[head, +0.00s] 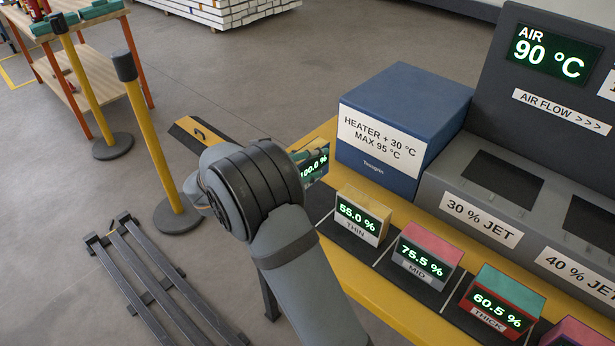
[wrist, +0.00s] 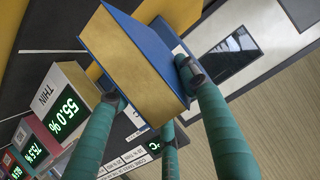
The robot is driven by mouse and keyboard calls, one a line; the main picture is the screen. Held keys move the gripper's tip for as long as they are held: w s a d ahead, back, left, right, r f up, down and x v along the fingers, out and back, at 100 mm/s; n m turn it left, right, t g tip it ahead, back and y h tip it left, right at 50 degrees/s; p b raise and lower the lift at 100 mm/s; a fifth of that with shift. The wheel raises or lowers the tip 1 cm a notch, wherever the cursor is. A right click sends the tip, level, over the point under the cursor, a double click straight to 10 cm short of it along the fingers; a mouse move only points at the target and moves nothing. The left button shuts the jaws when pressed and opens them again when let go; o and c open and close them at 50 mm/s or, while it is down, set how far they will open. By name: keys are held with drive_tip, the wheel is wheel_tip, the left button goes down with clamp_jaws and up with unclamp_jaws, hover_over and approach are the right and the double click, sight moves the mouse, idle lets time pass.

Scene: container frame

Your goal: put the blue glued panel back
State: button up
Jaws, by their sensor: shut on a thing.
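A block-like panel with a tan face and blue sides (wrist: 130,58) is between the teal fingers of my gripper (wrist: 152,94) in the wrist view. I take it for the blue glued panel. The gripper is shut on it, and the panel looks tilted in that view. In the head view my arm hides the panel and most of the gripper. Only teal finger parts show there, by a partly hidden "100.0 %" display (head: 314,167). This is in front of the blue heater box (head: 405,105). I cannot tell whether the panel touches anything below.
Beside the gripper stand the THIN block (head: 361,215), MID block (head: 427,255) and THICK block (head: 496,302), on dark pads along the yellow bench. The grey jet unit (head: 470,185) lies behind. A post (head: 150,130) and a dark floor rack (head: 150,285) are at left.

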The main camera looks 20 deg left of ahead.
wheel_tip(320, 180, down, 4)
drive_tip(key=shift+f, duration=0.15)
drive_tip(key=shift+f, duration=0.15)
idle(0.3)
drive_tip(key=o, duration=1.4)
drive_tip(key=shift+o, duration=0.3)
drive_tip(key=shift+r+p, duration=0.4)
drive_tip(key=shift+p, duration=0.05)
drive_tip(key=b+v, duration=0.2)
drive_tip(key=v, duration=1)
drive_tip(key=shift+f, duration=0.25)
